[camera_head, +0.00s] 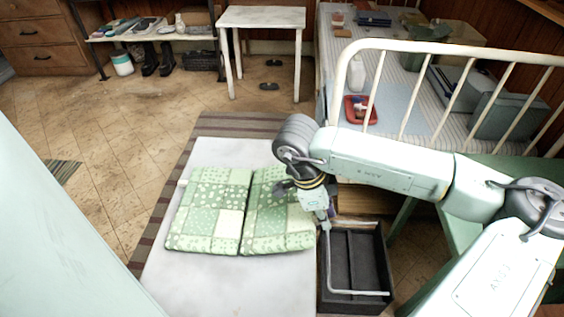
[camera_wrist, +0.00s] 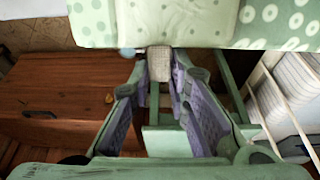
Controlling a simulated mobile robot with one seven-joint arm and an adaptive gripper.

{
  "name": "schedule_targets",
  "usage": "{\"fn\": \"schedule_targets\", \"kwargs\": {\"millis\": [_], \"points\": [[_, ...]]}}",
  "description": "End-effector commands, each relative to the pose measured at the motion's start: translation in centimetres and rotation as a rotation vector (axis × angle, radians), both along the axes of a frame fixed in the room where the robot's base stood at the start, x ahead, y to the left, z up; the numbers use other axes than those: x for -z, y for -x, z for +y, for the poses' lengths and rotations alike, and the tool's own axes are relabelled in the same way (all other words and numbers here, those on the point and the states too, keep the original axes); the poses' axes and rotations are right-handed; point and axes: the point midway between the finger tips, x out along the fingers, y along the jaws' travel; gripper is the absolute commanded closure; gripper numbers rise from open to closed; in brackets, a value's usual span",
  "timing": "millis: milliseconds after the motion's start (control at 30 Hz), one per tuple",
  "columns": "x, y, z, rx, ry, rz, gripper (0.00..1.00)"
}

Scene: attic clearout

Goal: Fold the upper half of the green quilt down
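The green patchwork quilt (camera_head: 205,212) lies flat on a white surface (camera_head: 215,285), its two panels divided by a seam or fold. A small pale tab (camera_head: 182,183) sticks out at its left edge. My gripper (camera_head: 318,215) is at the quilt's right edge, and the wrist hides part of that edge. In the wrist view, the quilt (camera_wrist: 200,20) fills the top. A beige tab (camera_wrist: 159,64) at its edge lies between the spread fingertips of my gripper (camera_wrist: 162,75). I cannot tell whether the fingers touch it.
A dark open crate (camera_head: 350,265) stands right of the white surface. A white metal bed (camera_head: 345,85) is behind my arm. A small white table (camera_head: 262,17) stands at the back. Bare floor (camera_head: 110,140) lies to the left.

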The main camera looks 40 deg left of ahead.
Motion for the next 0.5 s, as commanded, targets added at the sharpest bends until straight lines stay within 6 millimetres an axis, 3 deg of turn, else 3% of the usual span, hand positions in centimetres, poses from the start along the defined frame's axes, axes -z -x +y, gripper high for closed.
{"fn": "schedule_targets", "kwargs": {"millis": [500], "points": [[-1.9,0.5,0.9,-0.002,0.079,-0.055,0.86]]}}
